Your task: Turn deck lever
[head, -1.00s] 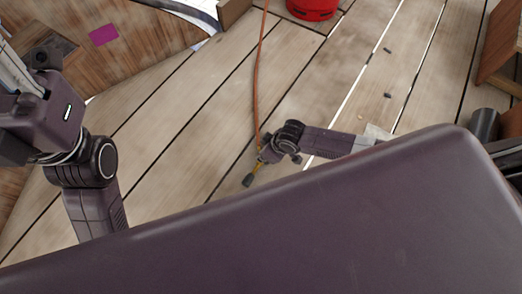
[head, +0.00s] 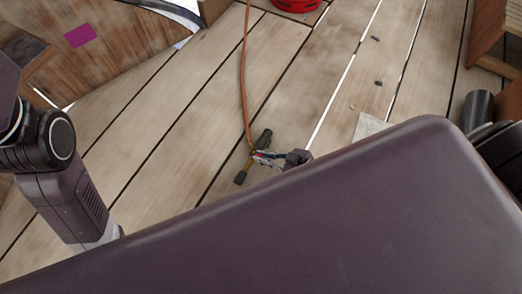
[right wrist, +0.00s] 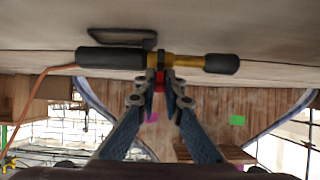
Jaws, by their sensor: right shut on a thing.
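My right gripper (head: 272,158) is low over the deck in the head view, partly hidden by my own body. It is shut on a bar-shaped tool with black ends and a brass-yellow middle (right wrist: 188,61). In the right wrist view its fingertips (right wrist: 162,86) close on a small red part at the tool's middle. An orange hose (head: 244,80) runs to the tool's longer black end (right wrist: 110,59). A flat dark loop (right wrist: 116,38) lies against the pale surface behind the tool. I cannot tell which part is the deck lever. My left arm shows, but its gripper does not.
A red container (head: 295,4) stands at the top edge. Small dark pieces (head: 379,83) and a pale flat piece (head: 369,126) lie on the planks. A wooden panel with a magenta patch (head: 80,36) stands upper left. The planks left of the hose are clear.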

